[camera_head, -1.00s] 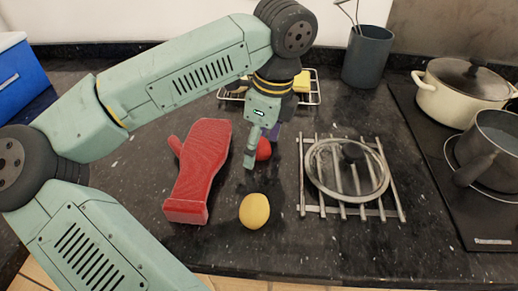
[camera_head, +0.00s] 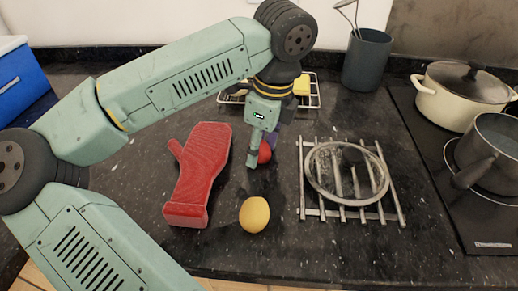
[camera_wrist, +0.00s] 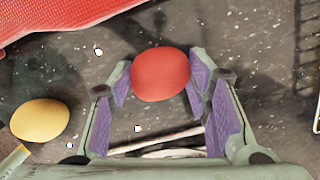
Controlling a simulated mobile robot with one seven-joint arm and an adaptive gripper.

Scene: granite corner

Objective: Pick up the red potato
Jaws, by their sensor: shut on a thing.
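The red potato (camera_wrist: 161,74) sits between the two finger pads of my gripper (camera_wrist: 160,80) in the wrist view, with the pads against its sides. In the head view the red potato (camera_head: 265,153) is partly hidden behind a finger of my gripper (camera_head: 262,150). My gripper is shut on it, low over the dark counter. I cannot tell whether the potato still touches the counter.
A yellow potato-like item (camera_head: 254,214) lies in front of my gripper. A red oven mitt (camera_head: 199,172) lies to the left. A wire rack (camera_head: 308,190) with a glass lid (camera_head: 347,172) stands to the right, near the hob (camera_head: 440,165). A grey utensil pot (camera_head: 367,62) stands behind.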

